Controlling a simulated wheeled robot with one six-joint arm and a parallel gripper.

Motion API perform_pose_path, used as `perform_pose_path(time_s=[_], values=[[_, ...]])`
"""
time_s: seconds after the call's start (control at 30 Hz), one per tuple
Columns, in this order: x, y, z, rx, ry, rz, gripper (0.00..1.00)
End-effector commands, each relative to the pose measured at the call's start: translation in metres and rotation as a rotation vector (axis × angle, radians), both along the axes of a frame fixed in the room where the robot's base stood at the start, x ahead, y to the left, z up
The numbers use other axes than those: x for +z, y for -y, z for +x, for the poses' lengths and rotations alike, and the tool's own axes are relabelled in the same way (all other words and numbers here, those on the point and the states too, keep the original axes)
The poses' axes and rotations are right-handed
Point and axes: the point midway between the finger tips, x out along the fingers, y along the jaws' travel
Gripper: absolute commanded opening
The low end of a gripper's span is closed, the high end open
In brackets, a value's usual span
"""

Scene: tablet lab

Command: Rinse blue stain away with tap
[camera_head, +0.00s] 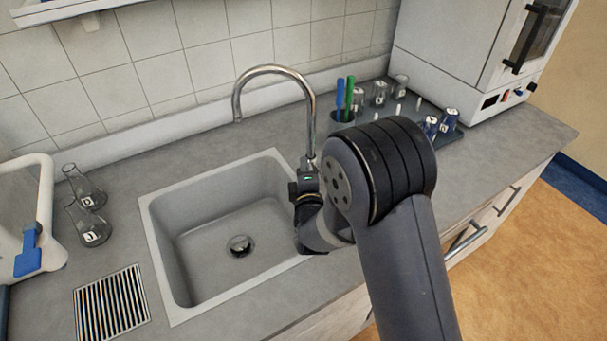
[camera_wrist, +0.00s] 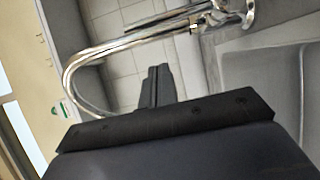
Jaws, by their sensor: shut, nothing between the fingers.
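The chrome tap (camera_head: 314,110) arches over the grey sink (camera_head: 165,255), and its spout points down at the basin's back. No water is seen running. No blue stain shows in the visible part of the basin around the drain (camera_head: 241,246); my arm hides part of the sink's right side. In the wrist view my gripper (camera_wrist: 157,72) is shut and empty, with the curved tap (camera_wrist: 78,62) beside and beyond it. In the head view my wrist is close to the tap's base, and my arm hides the fingers.
A dark tray (camera_head: 466,138) with glassware, some bluish, stands right of the tap near a white cabinet (camera_head: 450,50). Blue and green pens stand in a cup (camera_head: 342,131). Two flasks (camera_head: 88,225) and a striped grate (camera_head: 110,303) are left of the sink.

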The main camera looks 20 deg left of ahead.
Motion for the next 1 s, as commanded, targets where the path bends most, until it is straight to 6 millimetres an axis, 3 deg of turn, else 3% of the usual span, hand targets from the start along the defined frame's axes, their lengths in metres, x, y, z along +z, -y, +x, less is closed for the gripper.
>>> perform_pose_path(time_s=[0.03, 0.23, 1.0], values=[[0.003, 0.009, 0.006, -0.006, -0.002, -0.003, 0.0], [0.001, 0.023, 0.016, -0.002, -0.002, -0.002, 0.0], [-0.001, 0.035, 0.026, -0.003, -0.04, 0.036, 0.0]])
